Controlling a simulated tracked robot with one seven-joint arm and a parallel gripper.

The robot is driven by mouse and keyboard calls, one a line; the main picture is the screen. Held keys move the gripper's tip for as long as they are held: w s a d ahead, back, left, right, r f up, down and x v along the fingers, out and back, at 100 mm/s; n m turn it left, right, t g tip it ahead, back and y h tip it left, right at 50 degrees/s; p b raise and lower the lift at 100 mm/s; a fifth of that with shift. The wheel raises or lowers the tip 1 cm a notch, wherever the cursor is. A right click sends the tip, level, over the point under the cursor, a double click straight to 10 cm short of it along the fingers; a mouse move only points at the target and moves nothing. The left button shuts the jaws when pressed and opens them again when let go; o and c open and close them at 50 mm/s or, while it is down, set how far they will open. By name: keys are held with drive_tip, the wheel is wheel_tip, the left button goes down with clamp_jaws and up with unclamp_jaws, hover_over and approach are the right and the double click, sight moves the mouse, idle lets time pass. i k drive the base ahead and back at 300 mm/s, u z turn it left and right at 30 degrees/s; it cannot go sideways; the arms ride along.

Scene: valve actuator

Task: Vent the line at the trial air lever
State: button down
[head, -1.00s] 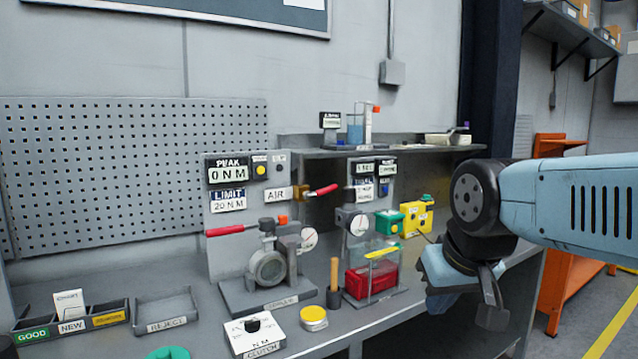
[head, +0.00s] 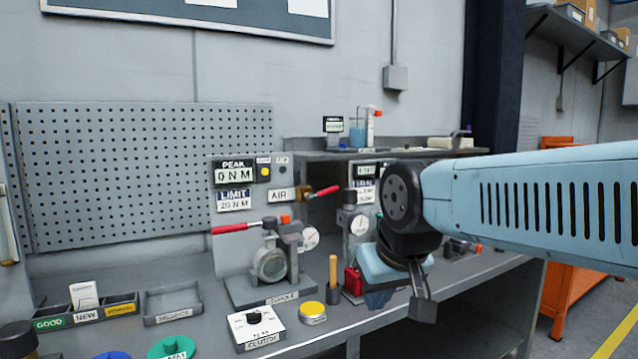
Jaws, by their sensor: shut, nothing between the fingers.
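The trial air lever (head: 322,192) has a red handle and a brass-coloured body at the right edge of the left grey test panel, beside the AIR label (head: 282,195). Its handle points right and slightly up. A second, longer red handle (head: 237,229) sticks out left from the valve fixture (head: 270,264) below. The panel display (head: 234,174) reads PEAK 0 NM, with LIMIT 20 NM under it. My gripper (head: 423,308) hangs low over the bench's front, right of the fixture and well below and right of the air lever. It is shut and empty, touching neither handle.
The clutch box (head: 256,329), yellow round tin (head: 312,313) and wooden-handled tool (head: 333,274) stand at the bench front. The reject tray (head: 173,306) and sorting tray (head: 88,311) lie left. My arm hides part of the right test panel (head: 361,222).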

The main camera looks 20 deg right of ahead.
sight(308, 195)
drive_tip(key=u, duration=0.05)
drive_tip(key=i, duration=1)
drive_tip(key=z, duration=0.05)
